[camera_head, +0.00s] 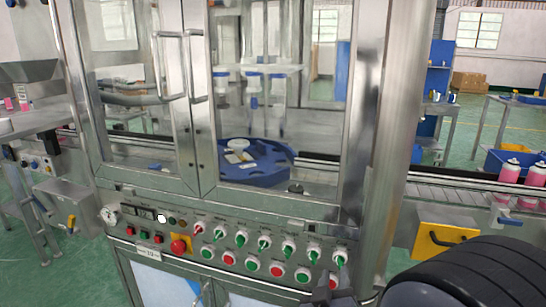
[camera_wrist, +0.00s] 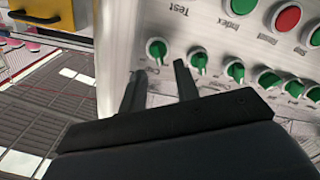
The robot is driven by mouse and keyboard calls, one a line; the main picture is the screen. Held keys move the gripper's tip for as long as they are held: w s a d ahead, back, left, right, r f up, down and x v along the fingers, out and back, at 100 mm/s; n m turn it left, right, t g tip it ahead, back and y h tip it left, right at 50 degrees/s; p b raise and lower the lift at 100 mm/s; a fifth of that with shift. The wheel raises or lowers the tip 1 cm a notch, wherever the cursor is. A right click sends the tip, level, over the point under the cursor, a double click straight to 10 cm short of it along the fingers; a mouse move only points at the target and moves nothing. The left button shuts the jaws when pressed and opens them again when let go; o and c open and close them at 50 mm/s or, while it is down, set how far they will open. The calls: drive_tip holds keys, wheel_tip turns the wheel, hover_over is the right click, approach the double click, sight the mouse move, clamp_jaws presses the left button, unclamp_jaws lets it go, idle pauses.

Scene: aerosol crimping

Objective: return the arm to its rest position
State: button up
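My gripper (camera_wrist: 160,70) is in the wrist view with its two dark fingers apart and nothing between them. The fingertips are close to the control panel (camera_wrist: 225,22), just below a green knob (camera_wrist: 157,50) near the label "Test". I cannot tell whether they touch the panel. In the head view, my black arm fills the lower right corner, and the gripper end is at the lower right end of the machine's control panel (camera_head: 150,236), partly cut off by the bottom edge.
The panel carries several green and red knobs and buttons, with a red mushroom button (camera_head: 179,246) at left. Above it are the machine's glazed doors and a blue rotary table (camera_head: 258,172). A conveyor with pink cans (camera_head: 511,171) and a yellow panel (camera_head: 440,240) are at right.

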sight(337, 263)
drive_tip(key=shift+x, duration=2.1)
drive_tip(key=shift+s+a, duration=0.1)
drive_tip(key=shift+s, duration=0.05)
